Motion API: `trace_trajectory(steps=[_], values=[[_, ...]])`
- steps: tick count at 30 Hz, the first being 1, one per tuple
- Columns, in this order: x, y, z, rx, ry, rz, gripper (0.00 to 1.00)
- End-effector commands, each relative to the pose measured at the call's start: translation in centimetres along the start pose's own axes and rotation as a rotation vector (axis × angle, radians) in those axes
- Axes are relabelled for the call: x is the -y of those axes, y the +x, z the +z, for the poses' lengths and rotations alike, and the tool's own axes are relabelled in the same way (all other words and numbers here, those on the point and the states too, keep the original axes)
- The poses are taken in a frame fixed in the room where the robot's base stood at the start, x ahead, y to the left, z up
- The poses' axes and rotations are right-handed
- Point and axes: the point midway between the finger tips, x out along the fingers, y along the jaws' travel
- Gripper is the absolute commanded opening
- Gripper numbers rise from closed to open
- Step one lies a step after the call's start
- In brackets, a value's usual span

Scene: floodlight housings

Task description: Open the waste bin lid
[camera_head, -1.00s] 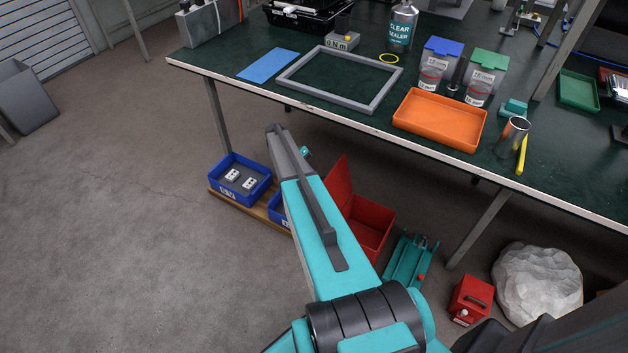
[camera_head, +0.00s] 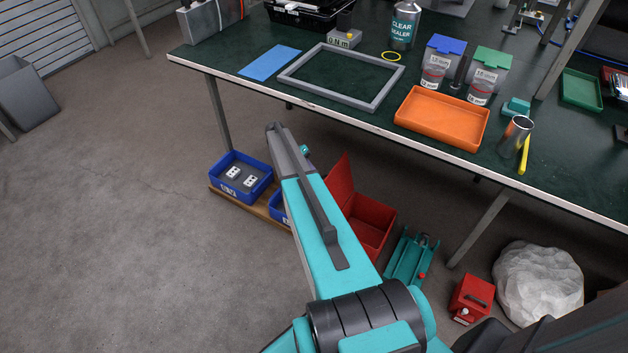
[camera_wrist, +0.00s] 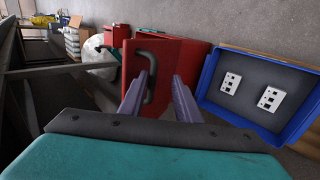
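The red waste bin (camera_head: 370,228) stands on the floor under the bench, partly hidden behind my arm. Its red lid (camera_head: 341,184) stands raised steeply at the bin's left, leaving the top open. In the wrist view a red panel (camera_wrist: 192,62), which looks like the lid, carries a dark bar handle (camera_wrist: 159,85). My gripper (camera_wrist: 164,76) is in front of that panel, its two grey fingers apart. The handle lies close by the left finger; I cannot tell whether they touch. My gripper is hidden in the head view.
A blue bin (camera_head: 240,178) with white sockets stands left of the waste bin, on a wooden board. A teal carrier (camera_head: 411,262), red can (camera_head: 471,299) and white sack (camera_head: 538,283) lie to the right. The green-topped bench (camera_head: 330,118) overhangs.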

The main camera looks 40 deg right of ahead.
Motion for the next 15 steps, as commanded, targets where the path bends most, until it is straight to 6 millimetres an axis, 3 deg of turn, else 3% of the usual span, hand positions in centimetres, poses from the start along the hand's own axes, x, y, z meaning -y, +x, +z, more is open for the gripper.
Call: trace_trajectory(steps=[8, 15], values=[[0.2, -2.3, 0.0, -0.003, -0.001, -0.003, 0.28], [0.1, -6.0, -0.1, -0.002, 0.0, -0.003, 0.28]])
